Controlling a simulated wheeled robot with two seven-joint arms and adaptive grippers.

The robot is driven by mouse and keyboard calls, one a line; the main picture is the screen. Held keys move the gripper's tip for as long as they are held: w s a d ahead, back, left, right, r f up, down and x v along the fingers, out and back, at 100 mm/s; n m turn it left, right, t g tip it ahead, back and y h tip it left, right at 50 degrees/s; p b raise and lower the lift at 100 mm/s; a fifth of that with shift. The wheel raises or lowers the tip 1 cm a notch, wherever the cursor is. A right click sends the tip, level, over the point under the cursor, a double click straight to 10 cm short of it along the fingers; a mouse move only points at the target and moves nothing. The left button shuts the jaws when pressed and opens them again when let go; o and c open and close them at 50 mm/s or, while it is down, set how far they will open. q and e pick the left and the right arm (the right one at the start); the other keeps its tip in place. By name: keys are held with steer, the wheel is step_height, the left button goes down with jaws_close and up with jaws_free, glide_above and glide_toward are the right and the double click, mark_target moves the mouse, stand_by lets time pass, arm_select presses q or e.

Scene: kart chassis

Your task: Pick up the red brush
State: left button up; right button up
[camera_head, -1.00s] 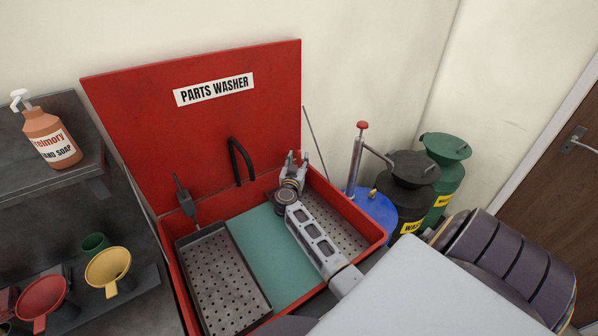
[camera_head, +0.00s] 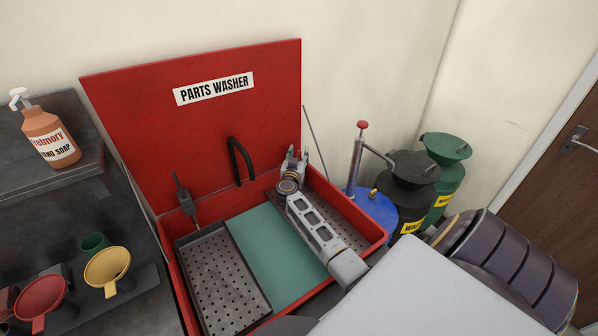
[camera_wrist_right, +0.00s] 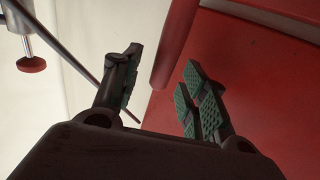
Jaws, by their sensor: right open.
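I cannot make out a red brush in either view. My right gripper (camera_head: 295,157) is at the back right corner of the red parts washer (camera_head: 166,262), close to its raised lid (camera_head: 130,120). In the right wrist view the gripper (camera_wrist_right: 160,85) is open, with two dark fingers with green pads apart and nothing seen between them. Red washer surfaces (camera_wrist_right: 245,90) lie behind and beside the right-hand finger. My right arm hides part of the washer's right side. My left gripper is not in view.
A perforated tray (camera_head: 220,280) is at the washer's left, with a dark upright tool (camera_head: 184,196) behind it. A black hose (camera_head: 240,162) bends up at the back. A blue drum (camera_head: 372,212) with a pump (camera_head: 356,160) stands right. Funnels (camera_head: 107,265) are at left.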

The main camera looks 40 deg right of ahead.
steer(key=shift+w+d, duration=0.35)
steer(key=shift+d, duration=0.1)
jaws_close()
stand_by(0.3)
